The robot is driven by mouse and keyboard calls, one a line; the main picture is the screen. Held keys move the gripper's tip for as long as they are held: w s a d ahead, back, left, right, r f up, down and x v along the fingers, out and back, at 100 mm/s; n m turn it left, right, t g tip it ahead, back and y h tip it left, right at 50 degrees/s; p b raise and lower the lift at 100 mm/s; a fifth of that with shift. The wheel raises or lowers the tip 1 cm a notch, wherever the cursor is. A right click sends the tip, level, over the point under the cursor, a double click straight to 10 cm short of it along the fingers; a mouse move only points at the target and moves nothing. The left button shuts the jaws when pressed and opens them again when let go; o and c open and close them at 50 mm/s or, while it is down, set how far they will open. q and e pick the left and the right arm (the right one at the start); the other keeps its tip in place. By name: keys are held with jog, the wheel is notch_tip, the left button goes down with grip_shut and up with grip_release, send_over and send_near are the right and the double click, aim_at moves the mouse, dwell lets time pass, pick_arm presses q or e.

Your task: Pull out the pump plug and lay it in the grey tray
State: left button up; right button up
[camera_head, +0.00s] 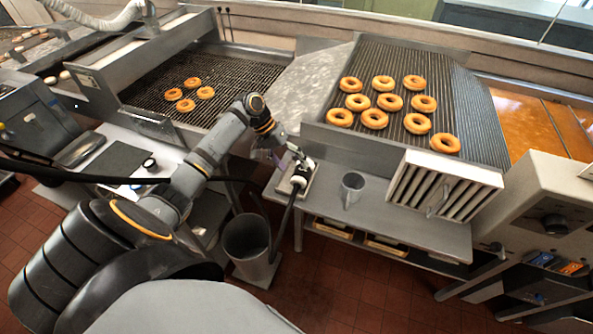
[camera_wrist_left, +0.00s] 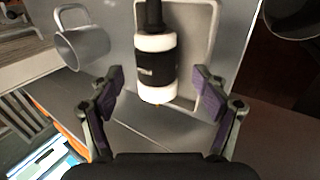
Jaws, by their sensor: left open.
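The pump plug (camera_head: 298,180) is a white cylinder with a black middle band and a black cable. In the left wrist view the plug (camera_wrist_left: 156,68) lies in the shallow grey tray (camera_wrist_left: 214,45), with its white end towards me. In the head view the tray (camera_head: 309,187) is on the metal table, partly covered by the gripper and plug. My left gripper (camera_head: 292,152) is just above the plug's end. In the wrist view its purple-padded fingers (camera_wrist_left: 155,82) are open on both sides of that end, with no visible contact. My right gripper is not in view.
A grey mug (camera_head: 352,188) stands on the table right of the tray. A grey bin (camera_head: 246,238) stands below the table's left edge, and the cable runs down towards it. Doughnuts lie on the dark racks behind. A slatted white box (camera_head: 440,185) stands farther right.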

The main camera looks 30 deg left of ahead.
pick_arm(q)
jog(key=v, duration=0.8)
jog(key=shift+r, duration=0.2)
jog(key=shift+a, duration=0.1)
dwell(0.3)
